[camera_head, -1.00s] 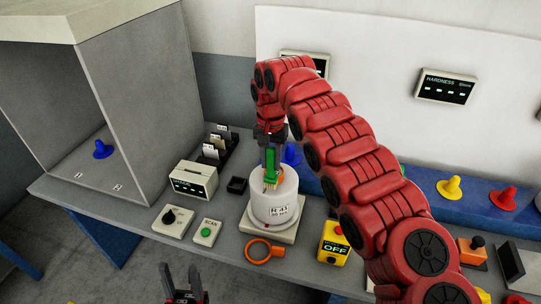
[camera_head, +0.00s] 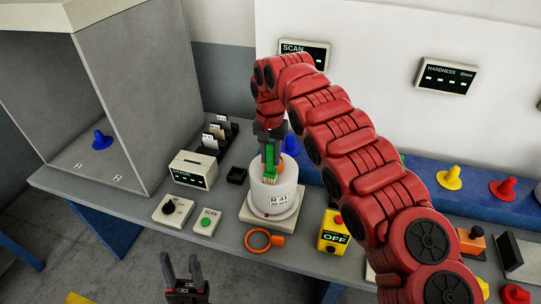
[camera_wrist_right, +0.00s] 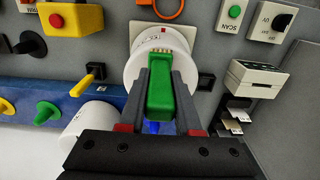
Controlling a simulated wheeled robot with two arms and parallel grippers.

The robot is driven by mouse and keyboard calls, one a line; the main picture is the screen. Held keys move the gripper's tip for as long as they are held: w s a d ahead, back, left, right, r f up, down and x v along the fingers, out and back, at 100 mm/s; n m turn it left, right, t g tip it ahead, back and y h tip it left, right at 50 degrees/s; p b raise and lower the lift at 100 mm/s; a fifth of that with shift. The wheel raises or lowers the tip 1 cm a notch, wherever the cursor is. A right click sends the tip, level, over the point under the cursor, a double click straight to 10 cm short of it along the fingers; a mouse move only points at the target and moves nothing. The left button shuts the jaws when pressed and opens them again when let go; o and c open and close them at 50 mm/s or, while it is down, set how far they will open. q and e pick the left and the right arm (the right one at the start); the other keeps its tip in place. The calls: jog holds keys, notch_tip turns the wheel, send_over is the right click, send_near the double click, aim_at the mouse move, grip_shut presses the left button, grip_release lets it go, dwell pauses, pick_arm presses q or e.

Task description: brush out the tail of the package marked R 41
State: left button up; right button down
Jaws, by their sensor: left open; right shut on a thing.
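The white package marked R 41 (camera_head: 274,196) stands upright on a pale square plate (camera_head: 256,218) on the bench. My right gripper (camera_head: 270,147) is over it, shut on a green brush (camera_head: 270,157) that points down with its pale bristles at the package's top. In the right wrist view the green brush (camera_wrist_right: 160,98) sits between the two fingers, its bristles over the white package (camera_wrist_right: 138,70). I cannot tell whether the bristles touch it, and the tail is not clear. My left gripper (camera_head: 184,275) is open and empty low in front of the bench.
An orange ring (camera_head: 258,240) lies in front of the plate. A yellow OFF box with a red button (camera_head: 333,232) stands right of it. A SCAN button box (camera_head: 207,221) and a dial box (camera_head: 173,210) are to the left. Coloured pegs line the blue ledge (camera_head: 480,205).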

jog(key=shift+f+b, duration=0.4)
jog(key=shift+f, duration=0.05)
dwell(0.4)
jog(key=shift+d, duration=0.1)
jog(key=shift+s+d+b, duration=0.4)
jog(key=shift+d+b, duration=0.3)
jog(key=shift+b, duration=0.5)
jog(key=shift+s+d+b, duration=0.4)
jog(key=shift+d+b, duration=0.35)
jog(key=shift+b, duration=0.65)
jog(key=shift+s+f+b, duration=0.1)
jog(key=shift+s+b, duration=0.05)
jog(key=shift+b, duration=0.35)
dwell(0.5)
